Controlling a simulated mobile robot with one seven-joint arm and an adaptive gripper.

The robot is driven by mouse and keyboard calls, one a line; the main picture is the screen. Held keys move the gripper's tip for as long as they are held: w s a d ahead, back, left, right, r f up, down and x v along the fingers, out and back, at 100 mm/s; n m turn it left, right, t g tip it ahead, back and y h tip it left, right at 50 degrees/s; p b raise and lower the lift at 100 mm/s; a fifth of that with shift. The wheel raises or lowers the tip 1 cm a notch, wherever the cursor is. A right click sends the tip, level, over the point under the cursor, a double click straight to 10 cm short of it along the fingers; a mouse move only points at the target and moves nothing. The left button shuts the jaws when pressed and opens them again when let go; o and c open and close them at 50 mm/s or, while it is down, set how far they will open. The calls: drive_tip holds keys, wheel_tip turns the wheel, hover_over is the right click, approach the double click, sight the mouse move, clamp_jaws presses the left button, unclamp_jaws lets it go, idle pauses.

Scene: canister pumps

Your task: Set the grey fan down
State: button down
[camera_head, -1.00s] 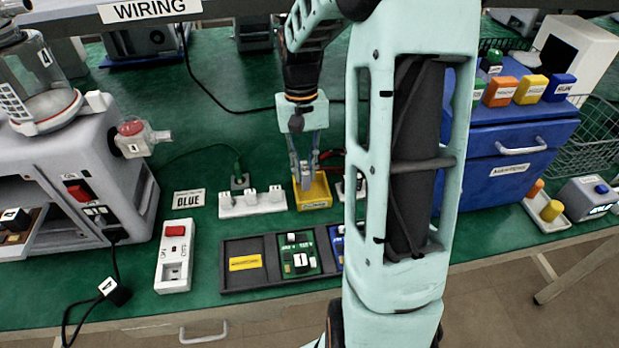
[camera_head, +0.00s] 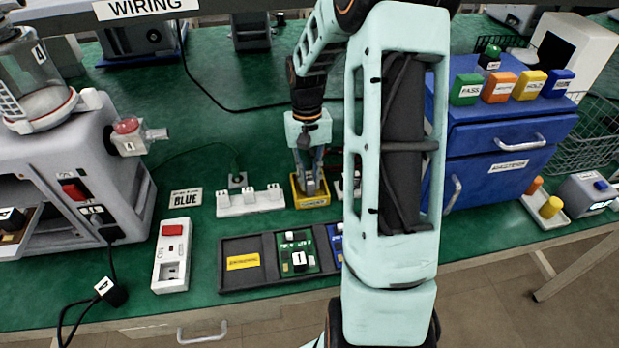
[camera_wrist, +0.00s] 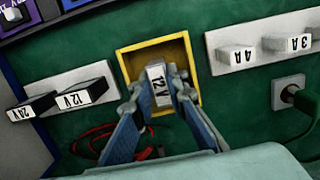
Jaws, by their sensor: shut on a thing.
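My gripper (camera_head: 311,190) points down into a small yellow-rimmed tray (camera_head: 312,205) on the green bench. No fan shape can be made out; the fingers hide part of the held block.
A white strip (camera_wrist: 225,68) with "4A" and "3A" blocks stands close on one side of the tray, and a strip with dark "24V" and "12V" blocks (camera_wrist: 83,93) on the other. A dark parts tray (camera_head: 240,279) lies in front, and a blue drawer cabinet (camera_head: 500,170) to the right.

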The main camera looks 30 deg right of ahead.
sight(308, 173)
drive_tip(key=c, duration=1.9)
unclamp_jaws()
drive_tip(key=shift+f, duration=0.15)
wheel_tip(308, 173, up, 12)
drive_tip(key=w+p, duration=0.1)
drive_tip(key=shift+w+d, duration=0.25)
drive_tip(key=shift+w, duration=0.1)
